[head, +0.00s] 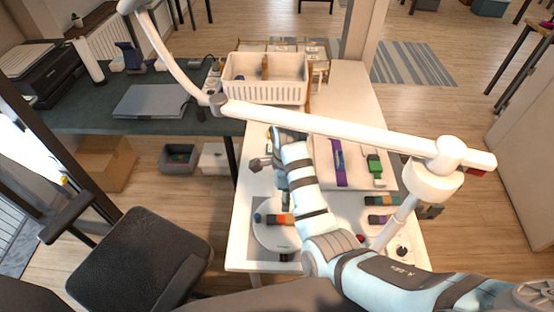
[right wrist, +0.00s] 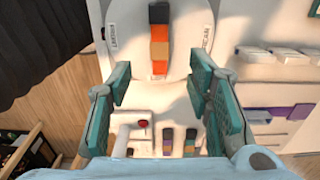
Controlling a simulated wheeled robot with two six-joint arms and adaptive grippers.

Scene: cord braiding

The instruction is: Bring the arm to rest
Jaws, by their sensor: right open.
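My right arm comes in from the lower right in the head view and bends over the white table. Its gripper (head: 279,182) is above the table's left part, partly hidden by the arm. In the right wrist view the gripper's teal fingers (right wrist: 160,85) stand wide apart with nothing between them. Beyond the fingertips lies a white round plate (right wrist: 183,60) with a strip of dark, orange and tan blocks (right wrist: 159,38). The plate also shows in the head view (head: 270,240), below the gripper. My left gripper is not in view.
A white jointed lamp arm (head: 330,125) crosses above the table. A white basket (head: 262,80) stands at the back. Purple (head: 339,160) and green (head: 375,166) pieces lie on the right. A black chair (head: 137,255) stands at the left.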

